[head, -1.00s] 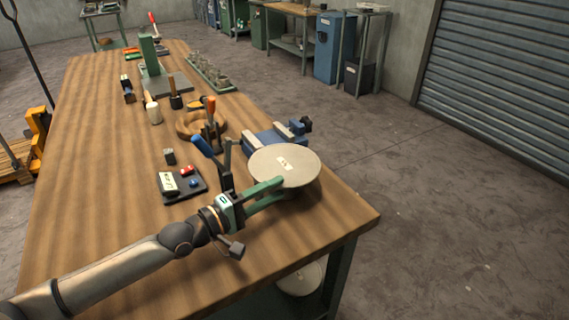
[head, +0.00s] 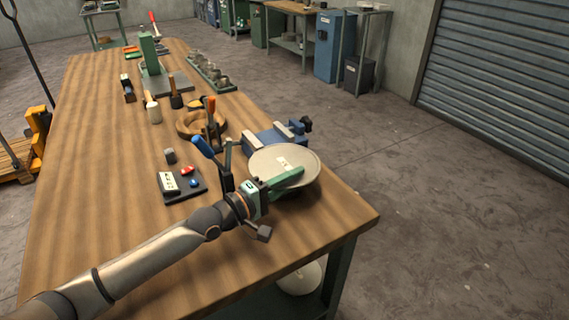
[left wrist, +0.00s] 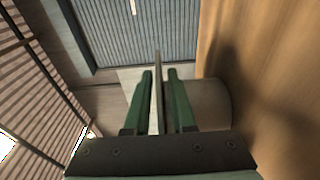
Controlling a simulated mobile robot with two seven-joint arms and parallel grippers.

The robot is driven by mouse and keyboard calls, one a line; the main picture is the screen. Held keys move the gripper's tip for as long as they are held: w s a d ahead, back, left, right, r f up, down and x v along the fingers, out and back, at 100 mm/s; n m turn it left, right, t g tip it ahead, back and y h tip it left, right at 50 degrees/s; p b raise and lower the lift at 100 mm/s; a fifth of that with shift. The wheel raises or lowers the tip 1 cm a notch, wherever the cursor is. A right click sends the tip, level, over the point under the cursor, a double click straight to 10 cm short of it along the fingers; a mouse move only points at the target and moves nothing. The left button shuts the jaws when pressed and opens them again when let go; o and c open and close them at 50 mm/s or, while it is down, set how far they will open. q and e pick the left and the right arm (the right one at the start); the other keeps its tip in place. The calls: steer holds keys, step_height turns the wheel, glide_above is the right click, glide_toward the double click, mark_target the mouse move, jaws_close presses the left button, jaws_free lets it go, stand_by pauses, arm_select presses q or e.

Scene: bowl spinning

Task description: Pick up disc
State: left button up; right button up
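The disc (head: 305,164) is a flat, pale grey round plate with a small white label, raised above the bench's near right corner. My left gripper (head: 292,180) is at its near side, with one green finger over the top face. The lower finger is hidden under the disc in the head view. In the left wrist view, the disc (left wrist: 157,95) shows edge-on between the two green fingers (left wrist: 160,80). Narrow gaps seem to show beside it, so the gripper looks open around the rim. A grey cylinder (left wrist: 212,103) stands beneath the disc. My right gripper is out of view.
A blue vise (head: 262,142) sits just behind the disc. A blue-handled clamp (head: 205,150) and a button panel (head: 180,186) lie left of it. A wooden ring (head: 187,124) is farther back. A round pale object (head: 301,279) shows below the bench. The bench's left side is clear.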

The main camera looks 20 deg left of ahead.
arm_select(q)
jaws_close()
stand_by(1.1)
